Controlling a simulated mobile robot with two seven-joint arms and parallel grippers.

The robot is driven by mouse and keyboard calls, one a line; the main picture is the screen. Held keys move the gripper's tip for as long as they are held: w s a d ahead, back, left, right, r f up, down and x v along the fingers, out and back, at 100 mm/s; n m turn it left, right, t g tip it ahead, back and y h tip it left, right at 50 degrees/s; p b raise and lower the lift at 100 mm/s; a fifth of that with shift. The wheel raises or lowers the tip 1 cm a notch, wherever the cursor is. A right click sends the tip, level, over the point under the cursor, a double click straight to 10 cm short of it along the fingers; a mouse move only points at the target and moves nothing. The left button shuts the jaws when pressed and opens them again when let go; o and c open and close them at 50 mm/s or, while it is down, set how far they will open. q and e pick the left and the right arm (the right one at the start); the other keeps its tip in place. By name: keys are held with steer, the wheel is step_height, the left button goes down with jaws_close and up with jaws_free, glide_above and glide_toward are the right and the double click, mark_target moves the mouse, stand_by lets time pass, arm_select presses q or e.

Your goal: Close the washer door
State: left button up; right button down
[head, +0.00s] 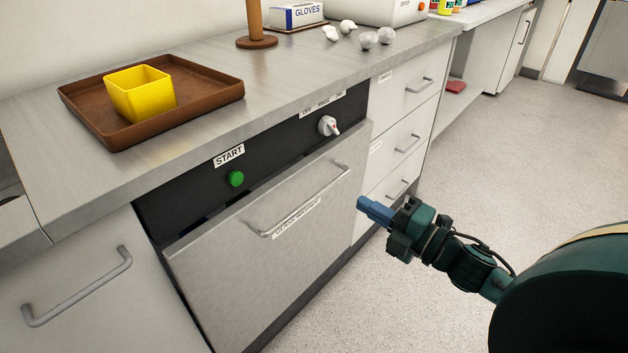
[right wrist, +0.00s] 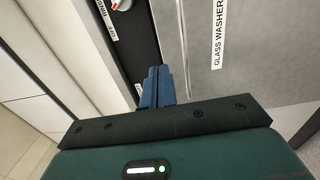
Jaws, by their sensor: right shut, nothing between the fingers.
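The washer door (head: 225,285) is a brushed steel panel with a bar handle (head: 300,205) and a label strip. It is nearly upright, and its top edge seems to stand slightly out from the black control panel (head: 275,143). My right gripper (head: 363,206) has blue fingers held together, empty, in front of the door's right side; contact cannot be told. In the right wrist view the fingers (right wrist: 156,86) point toward the black panel, with the door (right wrist: 245,70) and its "GLASS WASHER" label on the right. My left gripper is not in view.
The control panel has a green START button (head: 236,179) and a dial (head: 328,126). White drawers (head: 405,108) stand right of the washer. On the counter are a brown tray (head: 215,90) and a yellow bin (head: 142,95). The floor (head: 480,150) at right is clear.

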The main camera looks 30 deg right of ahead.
mark_target(305, 169)
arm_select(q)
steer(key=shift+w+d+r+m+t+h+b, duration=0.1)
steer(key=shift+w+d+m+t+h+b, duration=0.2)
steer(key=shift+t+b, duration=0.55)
arm_select(e)
steer(key=x, duration=1.3)
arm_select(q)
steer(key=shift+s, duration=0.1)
